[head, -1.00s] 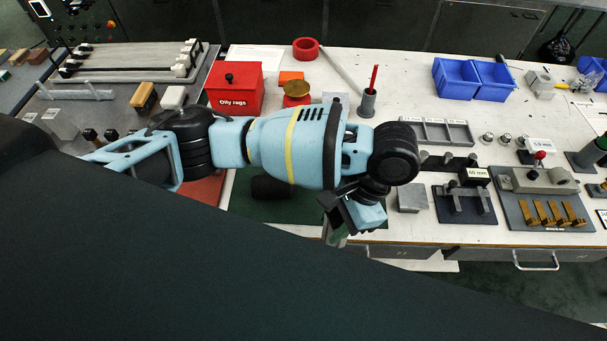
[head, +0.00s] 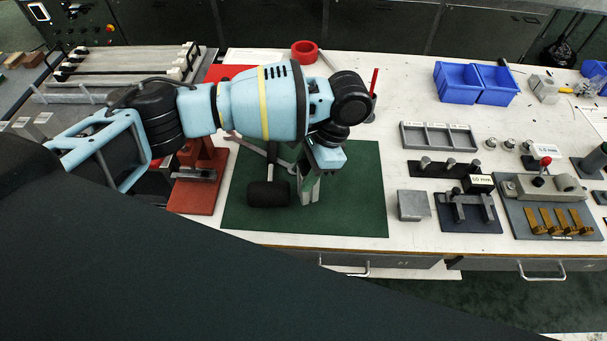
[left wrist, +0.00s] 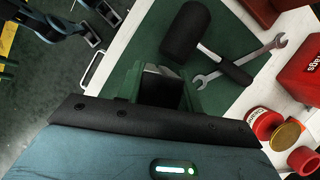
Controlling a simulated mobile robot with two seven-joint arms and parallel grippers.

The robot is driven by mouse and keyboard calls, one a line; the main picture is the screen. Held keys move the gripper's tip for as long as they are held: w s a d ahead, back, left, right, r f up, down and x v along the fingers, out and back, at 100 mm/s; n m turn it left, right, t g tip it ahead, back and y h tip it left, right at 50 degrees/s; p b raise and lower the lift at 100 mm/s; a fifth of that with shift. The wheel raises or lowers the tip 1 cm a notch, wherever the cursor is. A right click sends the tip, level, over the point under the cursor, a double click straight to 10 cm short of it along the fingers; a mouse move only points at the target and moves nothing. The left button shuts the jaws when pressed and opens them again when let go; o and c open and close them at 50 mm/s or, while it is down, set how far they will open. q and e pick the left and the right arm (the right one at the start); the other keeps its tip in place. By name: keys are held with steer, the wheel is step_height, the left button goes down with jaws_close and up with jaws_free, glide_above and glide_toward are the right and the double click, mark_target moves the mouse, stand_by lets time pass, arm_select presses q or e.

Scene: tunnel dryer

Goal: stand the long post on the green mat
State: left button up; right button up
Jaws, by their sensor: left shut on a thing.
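The green mat (head: 355,205) lies on the white bench, below my left gripper. My left gripper (head: 312,172) points down over the middle of the mat, just right of a black mallet head. It is shut on a grey post (head: 307,190), which looks about upright. In the left wrist view the post's grey end (left wrist: 160,70) shows between the green fingers. I cannot tell whether its lower end touches the mat.
On the mat lie a black mallet (head: 268,194) and a wrench (left wrist: 240,63). A red stand (head: 195,195) is at its left edge. To the right are a grey block (head: 413,206) and a compartment tray (head: 438,136). The mat's right part is clear.

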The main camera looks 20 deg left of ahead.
mark_target(298, 187)
arm_select(q)
steer(key=shift+w, duration=0.1)
steer(key=shift+w+a, duration=0.25)
steer(key=shift+a, duration=0.05)
steer(key=shift+w+a+f, duration=0.1)
steer(key=shift+w+f, duration=0.1)
steer(key=shift+f, duration=1.55)
steer(key=shift+f, duration=0.15)
steer(key=o, duration=1.1)
steer(key=v, duration=1.2)
